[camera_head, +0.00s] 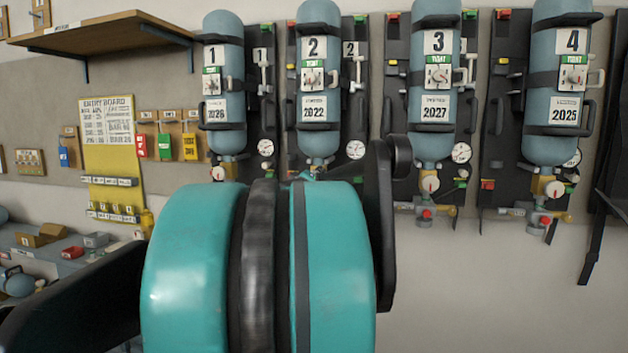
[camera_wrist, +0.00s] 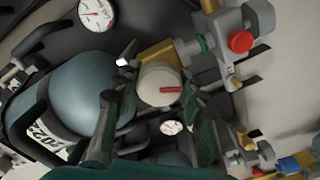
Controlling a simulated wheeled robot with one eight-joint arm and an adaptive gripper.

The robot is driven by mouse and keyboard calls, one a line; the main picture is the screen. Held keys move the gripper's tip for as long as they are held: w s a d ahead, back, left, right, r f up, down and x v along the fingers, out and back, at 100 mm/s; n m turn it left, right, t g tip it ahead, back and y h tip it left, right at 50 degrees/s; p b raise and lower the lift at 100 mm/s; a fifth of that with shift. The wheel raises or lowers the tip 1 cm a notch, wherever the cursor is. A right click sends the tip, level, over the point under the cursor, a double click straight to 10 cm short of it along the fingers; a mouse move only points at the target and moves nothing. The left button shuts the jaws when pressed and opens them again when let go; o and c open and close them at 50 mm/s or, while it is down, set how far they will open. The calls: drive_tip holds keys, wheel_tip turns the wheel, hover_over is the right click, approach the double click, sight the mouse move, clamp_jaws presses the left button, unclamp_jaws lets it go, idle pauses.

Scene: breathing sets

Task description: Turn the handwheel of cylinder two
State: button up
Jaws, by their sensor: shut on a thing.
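Cylinder two (camera_head: 318,133) hangs on the wall, blue-grey, with a "2" sign and a 2022 label. Its lower end is hidden behind my arm in the head view. In the wrist view the cylinder (camera_wrist: 88,92) lies slanted at the left, with its 2022 label partly visible. Its handwheel (camera_wrist: 158,84), a pale round knob with a red mark, sits by the brass valve body (camera_wrist: 165,54). My gripper (camera_wrist: 158,100) has its dark fingers on either side of the handwheel and is shut on it. The gripper is hidden in the head view.
Cylinders one (camera_head: 222,133), three (camera_head: 436,133) and four (camera_head: 563,133) hang alongside on dark backboards. A pressure gauge (camera_wrist: 96,14) and a red-knobbed fitting (camera_wrist: 240,41) are close to my gripper. A wooden shelf (camera_head: 95,36) juts out at upper left. The wall at lower right is clear.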

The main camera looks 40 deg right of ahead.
drive_tip(key=n, duration=0.4)
drive_tip(key=shift+n, duration=0.3)
idle(0.3)
drive_tip(key=o, duration=1.2)
drive_tip(key=shift+c, duration=0.2)
drive_tip(key=v, duration=1.2)
drive_tip(key=shift+r, duration=0.1)
